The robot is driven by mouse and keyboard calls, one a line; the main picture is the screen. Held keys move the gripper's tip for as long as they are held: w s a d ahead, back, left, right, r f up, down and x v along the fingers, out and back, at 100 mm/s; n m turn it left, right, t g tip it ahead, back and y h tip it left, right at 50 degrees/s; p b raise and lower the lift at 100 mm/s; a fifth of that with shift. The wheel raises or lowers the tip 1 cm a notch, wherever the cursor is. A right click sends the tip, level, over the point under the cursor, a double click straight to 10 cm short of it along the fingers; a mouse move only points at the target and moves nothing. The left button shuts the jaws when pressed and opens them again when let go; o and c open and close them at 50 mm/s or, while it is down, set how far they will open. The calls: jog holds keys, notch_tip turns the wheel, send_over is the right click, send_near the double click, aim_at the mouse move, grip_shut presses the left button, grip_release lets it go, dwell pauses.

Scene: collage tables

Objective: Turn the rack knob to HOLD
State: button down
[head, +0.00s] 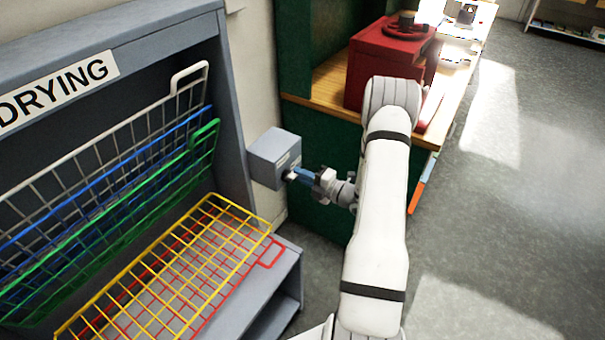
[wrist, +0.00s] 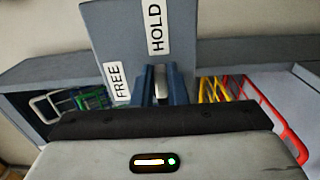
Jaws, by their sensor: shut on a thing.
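The grey knob box (head: 274,158) is fixed beside the drying rack (head: 240,120). It also shows in the wrist view (wrist: 130,30), with a white HOLD label (wrist: 156,27) and a FREE label (wrist: 117,82) to its lower left. My gripper (head: 297,174) is at the box's face. In the wrist view its blue fingers (wrist: 161,72) are shut on the pale knob (wrist: 161,84), which shows as a narrow strip between them. The knob lies just below the HOLD label in that view. The fingers hide most of it, so its exact pointing is unclear.
White, blue and green wire shelves (head: 211,146) are tilted up in the rack; yellow (head: 150,290) and red (head: 272,254) ones lie lower, reaching out in front. A red machine (head: 375,62) stands on a wooden-topped bench behind my arm. Open floor (head: 510,220) is at right.

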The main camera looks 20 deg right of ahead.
dwell(0.4)
jog(key=c, duration=1.4)
grip_release()
jog(key=shift+c, duration=0.2)
jog(key=b+v, duration=0.1)
jog(key=v, duration=0.6)
jog(key=shift+s+d, duration=0.25)
jog(key=shift+s, duration=0.05)
